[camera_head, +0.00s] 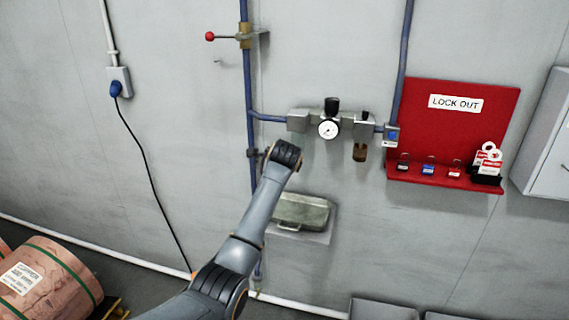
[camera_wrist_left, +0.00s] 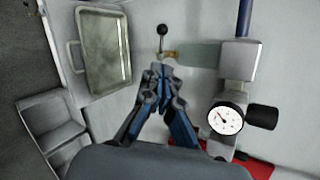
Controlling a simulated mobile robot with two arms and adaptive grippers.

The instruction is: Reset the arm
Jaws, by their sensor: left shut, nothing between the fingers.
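My left arm (camera_head: 245,235) rises from the bottom of the head view towards the wall. Its wrist end (camera_head: 284,153) is in front of the blue pipe, below the gauge assembly. The fingers are not clear in the head view. In the left wrist view my left gripper (camera_wrist_left: 161,74) is shut and empty. Its fingertips appear just below a small brass valve (camera_wrist_left: 169,54) with a black-knobbed lever (camera_wrist_left: 162,32). I cannot tell whether they touch it. My right gripper is in neither view.
A pressure gauge (camera_head: 328,129) is on the pipework right of my wrist. A metal box (camera_head: 303,211) is on the wall below it. A red lockout board (camera_head: 420,110) hangs right. A red-knobbed valve lever (camera_head: 211,36) sticks out above. Copper rolls (camera_head: 45,275) stand lower left.

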